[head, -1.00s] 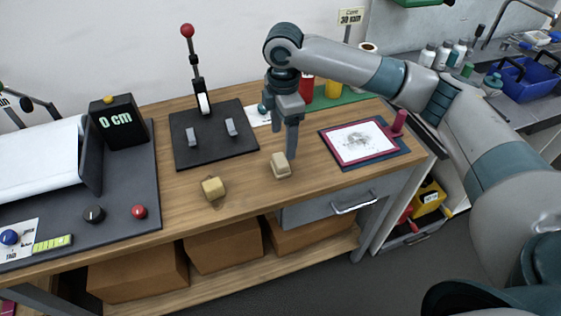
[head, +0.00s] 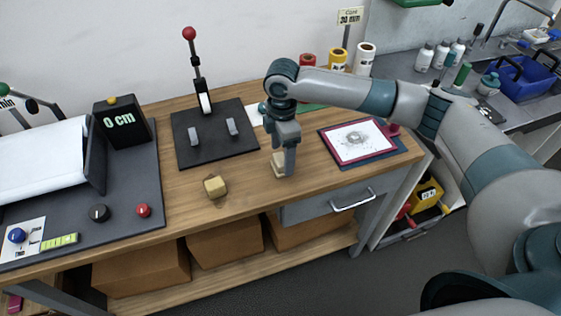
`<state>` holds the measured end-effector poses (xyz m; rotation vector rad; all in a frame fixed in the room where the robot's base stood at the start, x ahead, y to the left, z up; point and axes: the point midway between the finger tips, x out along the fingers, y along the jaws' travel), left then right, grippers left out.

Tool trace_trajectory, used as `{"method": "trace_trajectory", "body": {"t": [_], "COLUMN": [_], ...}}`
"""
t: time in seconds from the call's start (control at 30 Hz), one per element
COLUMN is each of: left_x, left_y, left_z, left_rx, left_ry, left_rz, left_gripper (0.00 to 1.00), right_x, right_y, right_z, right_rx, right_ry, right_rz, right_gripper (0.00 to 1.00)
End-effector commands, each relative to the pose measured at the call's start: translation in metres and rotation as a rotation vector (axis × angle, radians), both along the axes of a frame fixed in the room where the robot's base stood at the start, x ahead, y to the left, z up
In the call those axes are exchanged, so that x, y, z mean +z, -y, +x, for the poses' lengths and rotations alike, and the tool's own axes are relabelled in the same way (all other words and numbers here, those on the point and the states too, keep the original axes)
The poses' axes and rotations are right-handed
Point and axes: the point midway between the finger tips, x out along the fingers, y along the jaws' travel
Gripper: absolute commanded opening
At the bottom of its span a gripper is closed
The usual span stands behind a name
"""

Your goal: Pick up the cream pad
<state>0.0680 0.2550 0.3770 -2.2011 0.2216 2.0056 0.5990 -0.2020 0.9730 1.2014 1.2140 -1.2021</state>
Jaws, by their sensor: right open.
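The cream pad (head: 278,164) is a small pale block on the wooden bench top, left of the framed print. My right gripper (head: 287,168) points down over it from above, jaws open. A grey finger covers the pad's right part; whether finger and pad touch cannot be told. The other finger is hard to make out. My left gripper is not in view.
A yellowish block (head: 214,187) lies to the left on the bench. Behind stands a black plate (head: 215,145) with a red-knobbed lever (head: 196,75). A red-framed print (head: 357,142) lies to the right. The bench front edge is near the pad.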

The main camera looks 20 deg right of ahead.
Motion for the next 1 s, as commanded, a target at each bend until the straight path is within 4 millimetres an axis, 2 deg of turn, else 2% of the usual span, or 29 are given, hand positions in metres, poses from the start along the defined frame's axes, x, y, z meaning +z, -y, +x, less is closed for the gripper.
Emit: {"method": "trace_trajectory", "body": {"t": [0.07, 0.2, 0.3, 0.77, 0.97, 1.0], "left_x": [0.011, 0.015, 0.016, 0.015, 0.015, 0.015], "left_y": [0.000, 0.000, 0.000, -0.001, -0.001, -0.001], "left_z": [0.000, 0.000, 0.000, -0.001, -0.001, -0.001], "left_rx": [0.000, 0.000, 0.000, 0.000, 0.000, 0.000], "left_ry": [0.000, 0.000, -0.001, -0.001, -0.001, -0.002], "left_rz": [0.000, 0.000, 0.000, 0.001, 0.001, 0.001], "left_gripper": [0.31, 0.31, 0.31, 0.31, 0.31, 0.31], "right_x": [-0.006, -0.024, -0.030, -0.031, -0.031, -0.031], "right_y": [0.000, 0.000, 0.000, 0.000, 0.000, 0.000], "right_z": [-0.001, 0.000, 0.000, 0.000, 0.000, 0.000], "right_rx": [0.001, 0.000, 0.000, 0.001, 0.001, 0.001], "right_ry": [-0.004, -0.002, -0.001, 0.000, 0.000, 0.000], "right_rz": [-0.001, -0.001, -0.001, 0.000, 0.000, 0.000], "right_gripper": [0.70, 0.70, 0.70, 0.70, 0.25, 0.25]}}
